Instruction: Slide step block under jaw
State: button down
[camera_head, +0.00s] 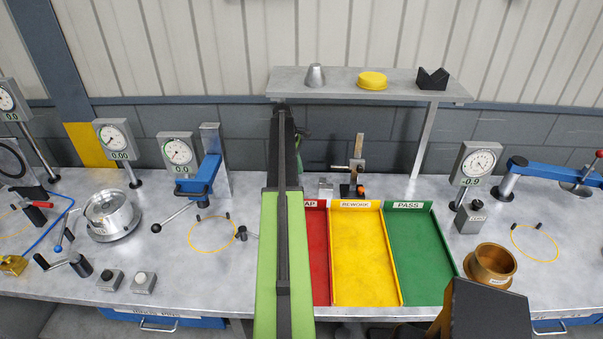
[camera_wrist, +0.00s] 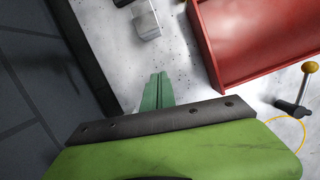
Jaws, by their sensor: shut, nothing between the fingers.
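A small grey metal block (camera_head: 326,188), which looks like the step block, stands on the bench behind the red tray. A similar grey block (camera_wrist: 148,24) shows near the top of the wrist view, partly cut off. To its right in the head view is an upright clamp-like fixture (camera_head: 357,170) with a brown upper part and an orange piece low down; I cannot tell which part is the jaw. My gripper (camera_wrist: 158,80), with green fingers, is shut and empty over the bench, apart from the block.
The red tray (camera_wrist: 215,65) lies close to the right of my fingers in the wrist view. Yellow (camera_head: 363,293) and green (camera_head: 420,290) trays sit beside it. A raised shelf (camera_head: 330,87) spans the back. A dial gauge on a blue stand (camera_head: 202,178) stands left of my arm.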

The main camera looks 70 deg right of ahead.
aim_at(320, 185)
jog(key=b+x, duration=0.8)
jog(key=x, duration=0.1)
jog(key=shift+f, duration=0.35)
jog(key=s, duration=0.2)
jog(key=s+r+p, duration=0.1)
jog(key=shift+d+r, duration=0.1)
jog(key=shift+d, duration=0.15)
jog(key=shift+s+d, duration=0.1)
jog(key=shift+s, duration=0.3)
jog(key=s, duration=0.3)
jog(key=shift+s+d, duration=0.15)
jog(key=shift+d, duration=0.15)
